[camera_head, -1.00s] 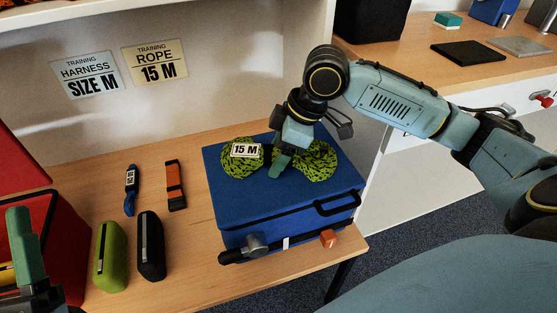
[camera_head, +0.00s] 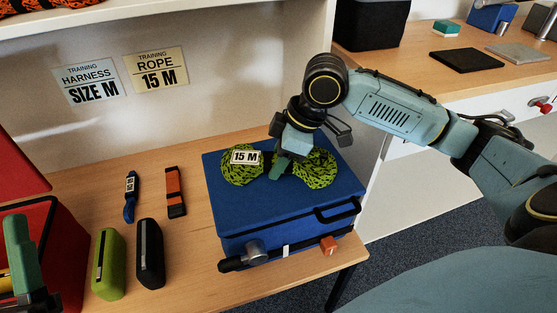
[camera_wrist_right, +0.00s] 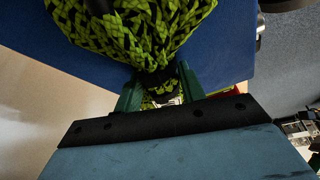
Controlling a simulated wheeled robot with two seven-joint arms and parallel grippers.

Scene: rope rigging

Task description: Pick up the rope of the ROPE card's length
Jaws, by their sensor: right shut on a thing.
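The ROPE card (camera_head: 156,69) on the back wall reads 15 M. A green and black rope bundle (camera_head: 318,170) with a white 15 M tag (camera_head: 245,157) lies on the blue case (camera_head: 225,208), in two lobes with a narrow middle. My right gripper (camera_head: 280,170) points down at that middle and is shut on it. In the right wrist view the rope (camera_wrist_right: 130,35) fills the top, and its dark middle sits between my green fingers (camera_wrist_right: 160,92). My left gripper (camera_head: 25,255) shows only partly at the lower left edge, and its jaw state is unclear.
A harness card (camera_head: 90,80) reads SIZE M. On the wooden table lie a blue strap (camera_head: 130,198), an orange strap (camera_head: 175,190), a green pouch (camera_head: 108,264) and a black pouch (camera_head: 150,254). A red box (camera_head: 70,240) stands at left. A hammer-like tool (camera_head: 250,256) is at the case front.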

